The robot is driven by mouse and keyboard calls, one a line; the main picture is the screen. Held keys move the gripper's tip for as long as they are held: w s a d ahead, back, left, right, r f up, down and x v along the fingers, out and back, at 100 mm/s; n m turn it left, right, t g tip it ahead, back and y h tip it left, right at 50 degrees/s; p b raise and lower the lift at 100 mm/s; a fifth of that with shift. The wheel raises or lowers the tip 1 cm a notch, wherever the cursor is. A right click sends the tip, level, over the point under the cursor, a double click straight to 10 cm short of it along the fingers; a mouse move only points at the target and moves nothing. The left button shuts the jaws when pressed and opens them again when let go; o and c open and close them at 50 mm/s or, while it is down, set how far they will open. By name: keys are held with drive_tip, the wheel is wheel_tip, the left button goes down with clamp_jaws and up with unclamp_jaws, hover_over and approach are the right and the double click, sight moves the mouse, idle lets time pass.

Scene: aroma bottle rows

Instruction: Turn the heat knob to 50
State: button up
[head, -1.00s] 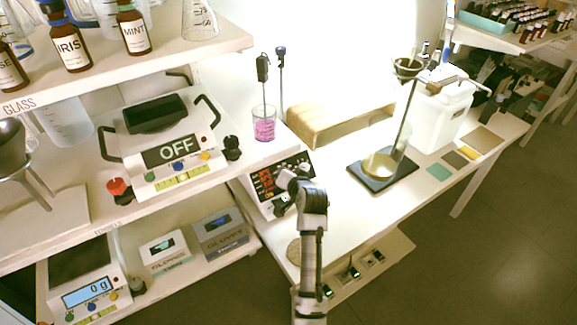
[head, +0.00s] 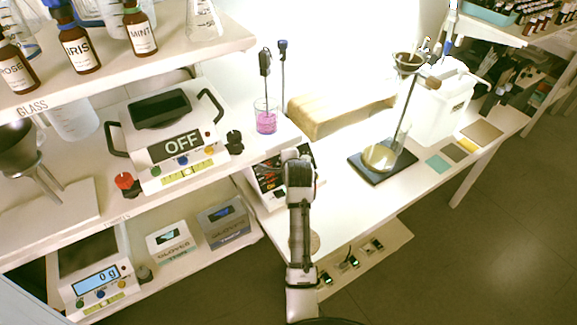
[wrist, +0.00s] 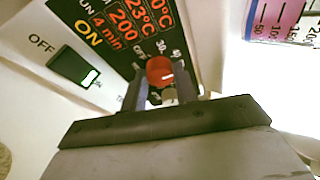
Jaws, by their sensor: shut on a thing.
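The hot plate (head: 262,183) stands on the bench, its sloped front panel mostly hidden by my arm in the head view. In the wrist view its dark display (wrist: 118,30) shows orange digits, with 200, 23°C and 4 min legible; the top temperature is cut off at the frame edge. A round red knob (wrist: 160,70) sits below the display, with small scale numbers around it, one looking like 30. My gripper (wrist: 160,88) is shut on this red knob, one finger on each side. The knob's exact setting is not readable.
A beaker of pink liquid (head: 266,122) stands on the hot plate, with probes above it. A lit OFF/ON switch (wrist: 88,76) is left of the knob.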

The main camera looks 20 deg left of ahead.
drive_tip(key=shift+m+g+h, duration=0.3)
drive_tip(key=shift+m+g, duration=0.3)
drive_tip(key=shift+m, duration=1.2)
drive_tip(key=o, duration=1)
drive_tip(key=shift+c, duration=0.2)
drive_tip(key=shift+r, duration=0.15)
drive_tip(key=shift+s+d+r, duration=0.15)
drive_tip(key=shift+s+r, duration=0.1)
drive_tip(key=s+d+b, duration=0.2)
drive_tip(key=s+d, duration=0.1)
drive_tip(key=s, duration=0.2)
drive_tip(key=s+d+r+b, duration=0.1)
drive_tip(key=s+d, duration=0.2)
drive_tip(key=s, duration=0.3)
drive_tip(key=shift+s+d+r+b, duration=0.25)
drive_tip(key=shift+s+d+b, duration=0.05)
drive_tip(key=shift+d+b, duration=0.05)
